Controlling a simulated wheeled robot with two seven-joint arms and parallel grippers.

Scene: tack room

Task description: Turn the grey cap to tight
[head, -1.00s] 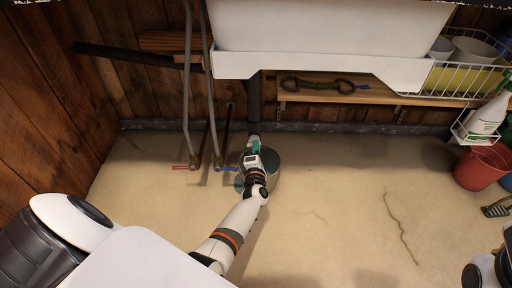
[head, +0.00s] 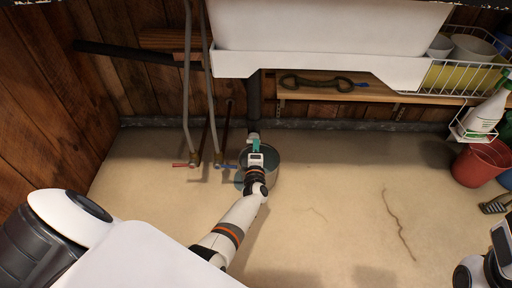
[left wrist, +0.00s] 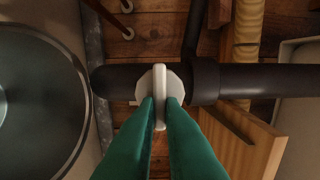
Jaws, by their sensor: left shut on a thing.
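The grey cap (left wrist: 172,77) is a pale disc with a raised grip bar, on the side of the dark drain pipe (left wrist: 255,80) in the left wrist view. In the head view the cap (head: 253,136) shows small at the pipe below the white sink. My left gripper (left wrist: 160,104) has its green fingers shut on the cap's bar, one on each side; it also shows in the head view (head: 256,147). The bar lies nearly in line with the fingers.
A bucket (head: 271,155) stands on the floor beneath the cap, partly behind my left wrist. Two grey hoses and taps with a red handle (head: 180,165) and a blue handle (head: 229,166) are left of it. A low wooden shelf (head: 330,97) is to the right.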

